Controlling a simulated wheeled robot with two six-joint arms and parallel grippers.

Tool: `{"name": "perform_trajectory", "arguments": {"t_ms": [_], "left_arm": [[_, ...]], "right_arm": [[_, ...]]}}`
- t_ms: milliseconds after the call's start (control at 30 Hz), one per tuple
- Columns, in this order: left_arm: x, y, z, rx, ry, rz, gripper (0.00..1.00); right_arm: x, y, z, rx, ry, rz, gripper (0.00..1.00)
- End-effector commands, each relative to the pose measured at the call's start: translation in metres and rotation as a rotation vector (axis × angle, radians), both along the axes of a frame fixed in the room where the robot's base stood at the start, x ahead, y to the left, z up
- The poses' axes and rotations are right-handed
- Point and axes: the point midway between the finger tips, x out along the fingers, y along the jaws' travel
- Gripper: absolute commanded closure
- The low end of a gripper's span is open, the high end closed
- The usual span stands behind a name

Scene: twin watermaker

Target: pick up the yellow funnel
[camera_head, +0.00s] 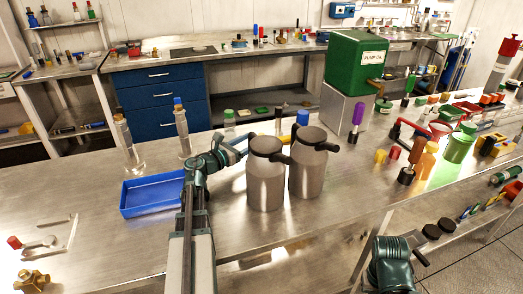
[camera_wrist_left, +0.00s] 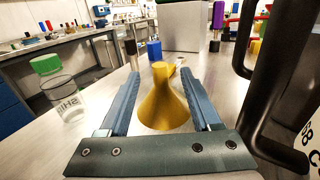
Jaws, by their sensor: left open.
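The yellow funnel (camera_wrist_left: 165,108) stands wide end down on the steel table in the left wrist view, its narrow spout pointing up. My left gripper (camera_wrist_left: 159,78) is open, with one blue finger on each side of the funnel. In the head view my left gripper (camera_head: 237,147) reaches in behind the two steel cans, which hide the funnel there. My right gripper is out of view; only a part of my right arm shows at the bottom right.
Steel cans (camera_head: 265,185) (camera_head: 308,168) with black handles stand close to my left gripper; a black handle (camera_wrist_left: 283,80) fills the wrist view's right side. A green-capped clear container (camera_wrist_left: 63,98) stands left of the funnel. A blue tray (camera_head: 152,194) lies left of my arm.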

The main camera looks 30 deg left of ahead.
Motion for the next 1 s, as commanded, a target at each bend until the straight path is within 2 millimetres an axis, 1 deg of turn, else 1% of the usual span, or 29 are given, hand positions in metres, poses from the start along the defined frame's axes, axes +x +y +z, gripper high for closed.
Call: {"name": "perform_trajectory", "arguments": {"t_ms": [267,367,600,700,867,1000], "left_arm": [[0.006,-0.001,0.000,0.000,0.000,0.000,0.35],[0.016,-0.003,0.000,0.000,0.000,-0.001,0.35],[0.049,-0.010,0.000,0.000,0.000,-0.001,0.35],[0.053,-0.012,0.000,0.000,0.000,0.000,0.35],[0.052,-0.012,0.000,0.000,0.000,0.001,0.35],[0.052,-0.012,0.000,0.000,0.000,0.001,0.60]], "right_arm": [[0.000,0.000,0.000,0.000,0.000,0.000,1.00],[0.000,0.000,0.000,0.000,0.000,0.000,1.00],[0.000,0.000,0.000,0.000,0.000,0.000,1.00],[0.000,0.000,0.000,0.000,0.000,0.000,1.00],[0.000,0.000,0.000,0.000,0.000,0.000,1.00],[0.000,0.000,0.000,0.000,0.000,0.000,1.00]]}}
